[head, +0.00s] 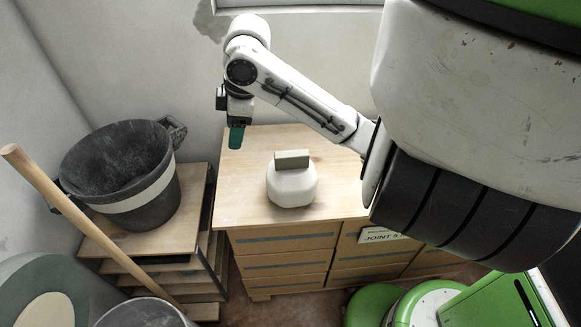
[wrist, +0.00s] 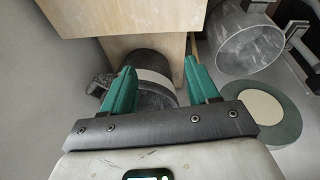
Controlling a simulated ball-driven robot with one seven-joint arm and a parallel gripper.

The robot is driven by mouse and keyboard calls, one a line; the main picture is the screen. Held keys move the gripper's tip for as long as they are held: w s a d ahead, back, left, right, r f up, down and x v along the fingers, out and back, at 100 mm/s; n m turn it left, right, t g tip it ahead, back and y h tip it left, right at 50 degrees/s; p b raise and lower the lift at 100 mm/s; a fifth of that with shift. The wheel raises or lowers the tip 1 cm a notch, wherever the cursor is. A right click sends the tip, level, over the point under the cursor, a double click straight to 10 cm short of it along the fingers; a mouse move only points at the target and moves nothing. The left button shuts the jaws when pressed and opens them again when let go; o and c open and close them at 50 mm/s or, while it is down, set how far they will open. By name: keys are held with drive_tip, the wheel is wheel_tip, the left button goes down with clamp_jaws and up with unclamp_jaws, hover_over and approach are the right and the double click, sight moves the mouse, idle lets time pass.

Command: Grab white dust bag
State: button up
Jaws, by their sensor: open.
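The white dust bag (head: 292,187) stands upright on the wooden cabinet top in the head view. It is a rounded white block with a grey-green flat piece (head: 292,158) on top. My gripper (head: 236,138) hangs above the back left part of the cabinet top, to the left of the bag and apart from it. In the wrist view my gripper (wrist: 162,88) shows two green fingers spread apart with nothing between them. The bag does not show in the wrist view.
A black bucket with a white band (head: 140,195) stands on a wooden stack left of the cabinet (head: 250,215). A wooden handle (head: 80,220) leans in front. A grey metal bucket (wrist: 248,45) shows in the wrist view. The cabinet top around the bag is clear.

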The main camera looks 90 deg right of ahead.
sight(292, 153)
drive_tip(key=s+g, duration=0.1)
drive_tip(key=s, duration=0.3)
drive_tip(key=s+d+g+p, duration=0.1)
drive_tip(key=s, duration=0.3)
drive_tip(key=s+d+p, duration=0.1)
drive_tip(key=s, duration=0.3)
drive_tip(key=shift+r+m+g, duration=0.3)
drive_tip(key=shift+g, duration=0.1)
drive_tip(key=shift+y, duration=0.3)
drive_tip(key=f, duration=0.5)
drive_tip(key=shift+s+a+f, duration=0.1)
drive_tip(key=shift+s+f, duration=0.05)
drive_tip(key=shift+s, duration=0.15)
drive_tip(key=shift+s+a+f, duration=0.1)
drive_tip(key=shift+a+f, duration=0.05)
drive_tip(key=shift+f, duration=2.7)
drive_tip(key=shift+f, duration=0.2)
drive_tip(key=shift+c, duration=0.3)
clamp_jaws()
